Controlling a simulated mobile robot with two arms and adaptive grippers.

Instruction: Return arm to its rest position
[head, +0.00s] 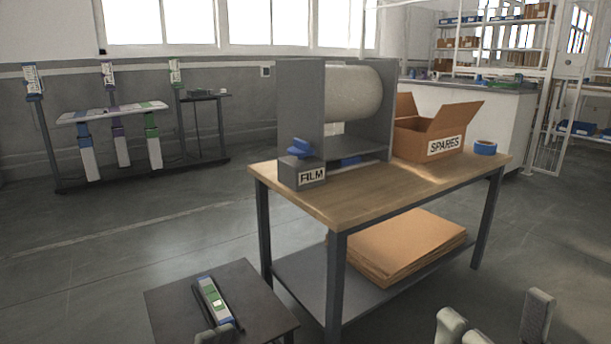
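My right gripper (495,305) is at the bottom right edge of the head view. Its pale grey fingers stand apart with only floor showing between them, so it is open and empty. It is in front of and below the right end of the wooden-topped bench (400,190), apart from it. A lift column (213,300) with white, green and blue parts lies on a low dark table (262,290) at the bottom left.
On the bench are a grey FILM box (302,172), a film roll (352,92) in a grey stand, an open SPARES carton (428,140) and blue tape (485,147). Flat cardboard (400,245) lies on its lower shelf. A column rack (110,112) stands back left. Floor between is clear.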

